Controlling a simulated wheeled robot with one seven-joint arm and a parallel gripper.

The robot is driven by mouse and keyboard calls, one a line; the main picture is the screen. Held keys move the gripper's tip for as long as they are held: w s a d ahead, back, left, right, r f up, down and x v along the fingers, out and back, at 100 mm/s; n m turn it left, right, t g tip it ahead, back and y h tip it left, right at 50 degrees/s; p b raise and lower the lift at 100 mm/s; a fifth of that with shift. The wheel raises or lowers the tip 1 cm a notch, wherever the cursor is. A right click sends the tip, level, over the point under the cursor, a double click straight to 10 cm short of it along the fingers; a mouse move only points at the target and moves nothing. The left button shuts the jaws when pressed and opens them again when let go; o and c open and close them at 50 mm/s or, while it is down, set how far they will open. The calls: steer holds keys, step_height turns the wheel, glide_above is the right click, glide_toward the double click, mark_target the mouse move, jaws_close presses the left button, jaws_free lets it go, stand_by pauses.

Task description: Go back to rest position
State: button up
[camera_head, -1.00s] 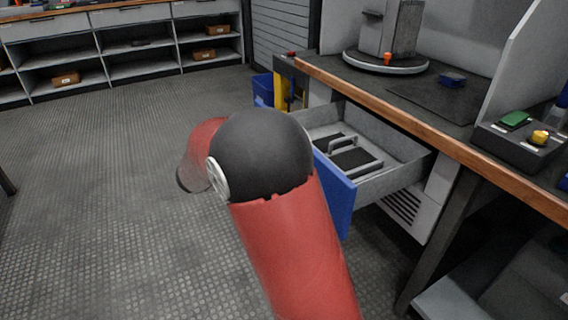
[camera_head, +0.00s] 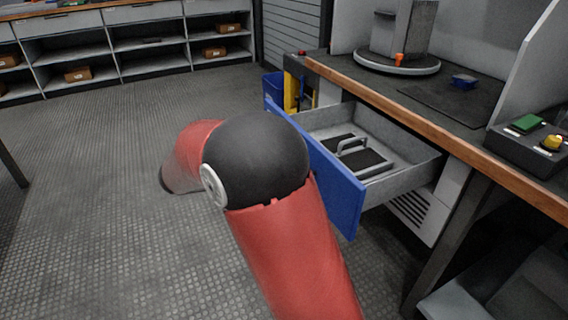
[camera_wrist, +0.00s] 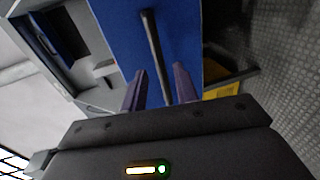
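My gripper (camera_wrist: 158,76) shows in the wrist view with its two fingers apart. A dark bar handle (camera_wrist: 153,50) on the blue drawer front (camera_wrist: 118,30) runs between the fingers. I see a gap on both sides of it, and I cannot tell how deep the bar lies. In the head view the drawer stands pulled out, with its blue front (camera_head: 338,186) facing the floor area. Inside the drawer (camera_head: 405,165) is a dark piece with a grey handle (camera_head: 352,146). My red and black arm hides the gripper in the head view.
The workbench (camera_head: 440,135) runs along the right, with a round-based machine (camera_head: 398,62), a small blue item (camera_head: 464,81) and a button box (camera_head: 528,148) on it. Shelves (camera_head: 120,60) line the back.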

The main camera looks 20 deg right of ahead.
steer(key=shift+v, duration=1.2)
steer(key=s+d+r+y+p, duration=0.2)
steer(key=s+y, duration=0.4)
steer(key=s, duration=0.3)
steer(key=s+d+r+y+p, duration=0.1)
steer(key=s+y+p, duration=0.1)
steer(key=s+y, duration=0.5)
steer(key=s+a+r+m+t+y+p, duration=0.1)
steer(key=s+a+r+t+y, duration=0.1)
steer(key=s+a+t, duration=0.2)
steer(key=s, duration=0.3)
steer(key=shift+s+a+t+y, duration=0.3)
steer(key=shift+s, duration=0.1)
